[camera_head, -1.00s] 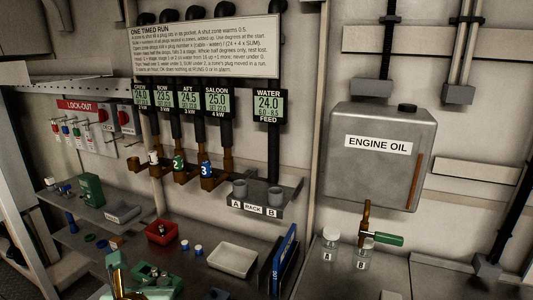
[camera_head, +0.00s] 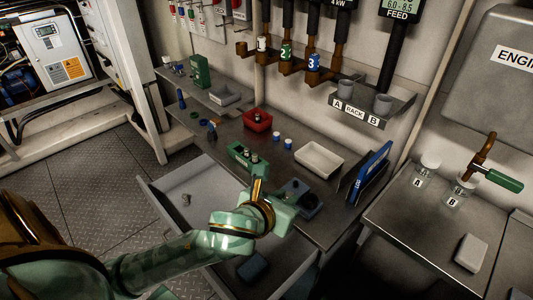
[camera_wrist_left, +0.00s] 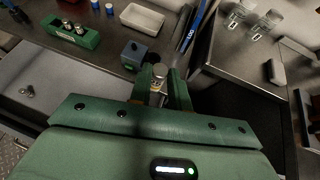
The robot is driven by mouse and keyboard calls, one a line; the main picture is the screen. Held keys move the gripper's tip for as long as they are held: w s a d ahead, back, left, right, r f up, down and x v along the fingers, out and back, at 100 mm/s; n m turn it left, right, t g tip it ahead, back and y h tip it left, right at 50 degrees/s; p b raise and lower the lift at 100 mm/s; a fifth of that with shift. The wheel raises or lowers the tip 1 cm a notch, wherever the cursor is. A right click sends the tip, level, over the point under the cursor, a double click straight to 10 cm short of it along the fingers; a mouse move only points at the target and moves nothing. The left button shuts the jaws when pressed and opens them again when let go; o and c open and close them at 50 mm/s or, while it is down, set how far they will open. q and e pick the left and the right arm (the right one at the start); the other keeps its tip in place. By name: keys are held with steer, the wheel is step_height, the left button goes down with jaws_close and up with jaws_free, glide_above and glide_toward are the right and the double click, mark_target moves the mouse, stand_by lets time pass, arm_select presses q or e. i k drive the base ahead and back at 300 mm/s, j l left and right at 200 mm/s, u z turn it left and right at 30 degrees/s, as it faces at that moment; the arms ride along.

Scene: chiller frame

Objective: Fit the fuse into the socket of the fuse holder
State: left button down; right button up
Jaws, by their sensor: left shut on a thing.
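My left gripper (camera_head: 292,197) is over the front edge of the worktop. In the left wrist view its two green fingers (camera_wrist_left: 162,92) are shut on a small cylinder with a metal cap (camera_wrist_left: 160,71), which looks like the fuse. Its lower end is hidden between the fingers. A green block with several round fittings on top (camera_head: 246,157), possibly the fuse holder, stands left of the gripper; it also shows in the left wrist view (camera_wrist_left: 72,36). A dark blue-grey box with a round opening (camera_wrist_left: 138,52) stands just beyond the fingers. My right gripper is out of view.
A white tray (camera_head: 318,158), a red bin (camera_head: 257,120) and two blue-and-white caps (camera_head: 282,140) stand behind. Upright blue folders (camera_head: 371,170) stand at right. An open drawer (camera_head: 165,190) juts out in front, with a small metal piece (camera_head: 186,199) inside.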

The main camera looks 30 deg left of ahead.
mark_target(241, 155)
steer(key=j+z, duration=0.95)
steer(key=k+j, duration=0.1)
steer(key=j, duration=0.3)
steer(key=k+j+z, duration=0.1)
steer(key=j, duration=0.3)
steer(key=k+j, duration=0.1)
steer(key=j, duration=0.3)
steer(key=k+j+z, duration=0.1)
steer(key=j, duration=0.3)
steer(key=k+j+z, duration=0.1)
steer(key=j, duration=0.3)
steer(key=k+j, duration=0.2)
steer(key=j, duration=0.15)
